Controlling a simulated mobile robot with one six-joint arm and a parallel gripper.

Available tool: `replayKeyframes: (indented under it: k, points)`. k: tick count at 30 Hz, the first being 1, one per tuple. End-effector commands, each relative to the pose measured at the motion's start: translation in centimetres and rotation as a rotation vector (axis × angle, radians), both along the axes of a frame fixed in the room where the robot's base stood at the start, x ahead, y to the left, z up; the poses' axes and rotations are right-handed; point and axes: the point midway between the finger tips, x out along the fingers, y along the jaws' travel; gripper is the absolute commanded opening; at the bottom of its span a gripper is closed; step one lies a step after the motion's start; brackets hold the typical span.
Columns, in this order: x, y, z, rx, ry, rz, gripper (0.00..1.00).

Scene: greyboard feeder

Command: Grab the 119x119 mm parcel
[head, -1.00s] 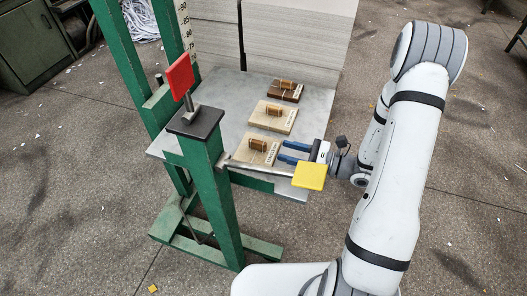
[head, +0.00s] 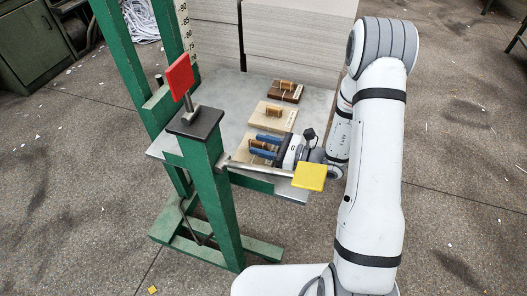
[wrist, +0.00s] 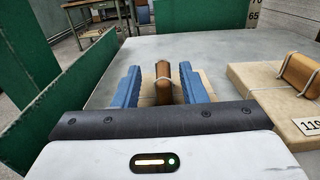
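Three flat parcels with brown wooden grips lie in a row on the grey table: a near pale one (head: 251,160), a middle pale one (head: 275,120) and a far dark brown one (head: 285,96). My gripper (head: 253,145) is at the near parcel, coming from the right. In the wrist view my gripper (wrist: 160,72) has its blue fingers apart, with the near parcel's brown grip (wrist: 163,84) between them. I see no firm hold on it. The middle parcel (wrist: 262,82) shows at right with a partly cut-off label starting "119". The near parcel's label is hidden.
The grey table (head: 225,125) has a green frame post (head: 215,190) at its near left. A metal rod with a yellow plate (head: 309,177) runs close below my gripper. A red plate (head: 179,76) stands at left. Grey board stacks (head: 290,45) stand behind.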

Motion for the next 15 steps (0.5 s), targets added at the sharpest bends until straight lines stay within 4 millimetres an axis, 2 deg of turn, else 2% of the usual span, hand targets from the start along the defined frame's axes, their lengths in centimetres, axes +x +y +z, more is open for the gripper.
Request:
replayKeyframes:
  k: [1, 12, 15]
  points:
    - [0.0, -0.01, 0.0, 0.0, 0.0, 0.0, 0.36]
    - [-0.02, -0.03, -0.01, 0.0, 0.0, 0.0, 0.05]
    - [-0.02, -0.03, -0.01, 0.0, 0.0, 0.0, 0.0]
